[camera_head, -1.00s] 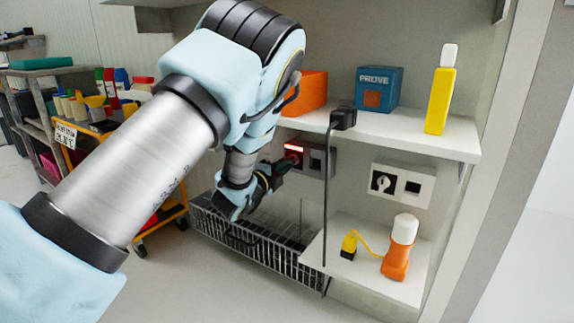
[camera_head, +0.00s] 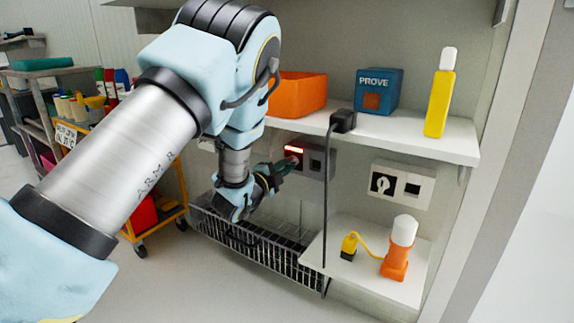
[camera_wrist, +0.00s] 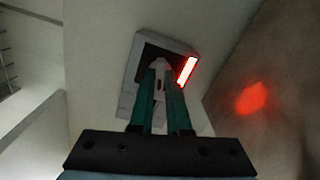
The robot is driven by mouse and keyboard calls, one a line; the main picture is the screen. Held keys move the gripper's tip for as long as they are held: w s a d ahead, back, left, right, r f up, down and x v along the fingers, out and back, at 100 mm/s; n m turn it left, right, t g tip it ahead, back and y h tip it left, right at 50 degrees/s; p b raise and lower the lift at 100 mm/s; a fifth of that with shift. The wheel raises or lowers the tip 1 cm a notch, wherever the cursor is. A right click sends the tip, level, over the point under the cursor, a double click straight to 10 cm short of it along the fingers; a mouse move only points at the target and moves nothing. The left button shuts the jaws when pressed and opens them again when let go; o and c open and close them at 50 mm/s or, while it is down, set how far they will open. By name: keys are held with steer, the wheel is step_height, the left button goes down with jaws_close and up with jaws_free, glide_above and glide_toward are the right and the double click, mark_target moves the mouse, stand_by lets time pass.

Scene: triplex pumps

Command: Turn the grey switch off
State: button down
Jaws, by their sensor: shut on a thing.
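The grey switch (camera_head: 317,163) is a wall unit under the upper shelf, with a dark face, a lit red indicator and a socket beside it. In the wrist view its grey housing (camera_wrist: 185,45) is ahead, with the red light glowing on the right. My gripper (camera_head: 288,165) reaches the switch's left part from the left. In the wrist view its green fingers (camera_wrist: 160,75) are closed on the small light grey knob at the dark face. The fingers hide much of the knob, so its exact angle is hard to tell.
A black cable (camera_head: 327,200) hangs from a plug just right of the grey switch. The upper shelf (camera_head: 415,134) is above, a wire basket (camera_head: 262,247) below. The lower shelf (camera_head: 345,272) holds an orange-white device (camera_head: 397,250).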

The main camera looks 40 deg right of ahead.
steer(key=shift+n+p, duration=0.85)
steer(key=shift+n, duration=6.65)
steer(key=shift+f, duration=0.1)
steer(key=c, duration=0.9)
jaws_free()
steer(key=p+v, duration=0.1)
steer(key=v, duration=0.9)
steer(key=shift+a+p, duration=0.35)
steer(key=shift+a, duration=0.05)
